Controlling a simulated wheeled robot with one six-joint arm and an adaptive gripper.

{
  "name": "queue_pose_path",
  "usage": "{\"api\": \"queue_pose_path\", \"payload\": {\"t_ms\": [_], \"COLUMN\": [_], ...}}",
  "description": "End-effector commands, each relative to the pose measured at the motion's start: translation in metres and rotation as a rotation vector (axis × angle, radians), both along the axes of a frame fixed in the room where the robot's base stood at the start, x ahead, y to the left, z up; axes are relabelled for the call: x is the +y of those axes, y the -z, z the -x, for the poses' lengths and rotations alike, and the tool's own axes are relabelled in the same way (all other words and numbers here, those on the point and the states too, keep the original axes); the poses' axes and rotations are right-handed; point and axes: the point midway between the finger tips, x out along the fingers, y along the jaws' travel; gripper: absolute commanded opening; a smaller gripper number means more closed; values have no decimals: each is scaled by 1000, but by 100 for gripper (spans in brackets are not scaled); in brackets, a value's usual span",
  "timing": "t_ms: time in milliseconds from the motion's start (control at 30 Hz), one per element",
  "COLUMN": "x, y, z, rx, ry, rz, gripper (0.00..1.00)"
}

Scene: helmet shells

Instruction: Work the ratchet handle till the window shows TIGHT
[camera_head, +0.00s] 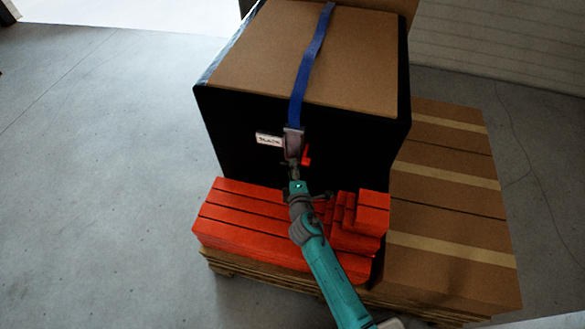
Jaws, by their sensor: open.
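A blue strap (308,62) runs over the top of a large box with a brown top (250,62) and black sides. The strap ends at a grey ratchet (293,140) on the box's near face. A red handle part (307,156) sticks out at the ratchet's lower right. A small white label or window (268,140) with dark lettering, too small to read surely, is left of the ratchet. My gripper (293,166) is just below the ratchet, close to the red handle. It is open, and whether it touches the handle cannot be told. My arm hides part of the lower area.
Red-orange blocks (250,225) are stacked in front of the box on a wooden pallet (245,272), under my arm. Brown cartons with pale tape (440,205) stand at the right. Grey floor (100,150) is free at the left.

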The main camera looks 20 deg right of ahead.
Motion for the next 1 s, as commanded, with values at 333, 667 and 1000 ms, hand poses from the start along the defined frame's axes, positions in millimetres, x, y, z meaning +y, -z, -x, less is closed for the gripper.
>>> {"api": "queue_pose_path", "payload": {"t_ms": [333,667,1000], "x": [-2,-2,-1], "y": [2,2,2], "z": [-10,-10,-9], "rx": [1,0,1], "ry": [0,0,0], "rz": [0,0,0], "gripper": [45,0,0]}}
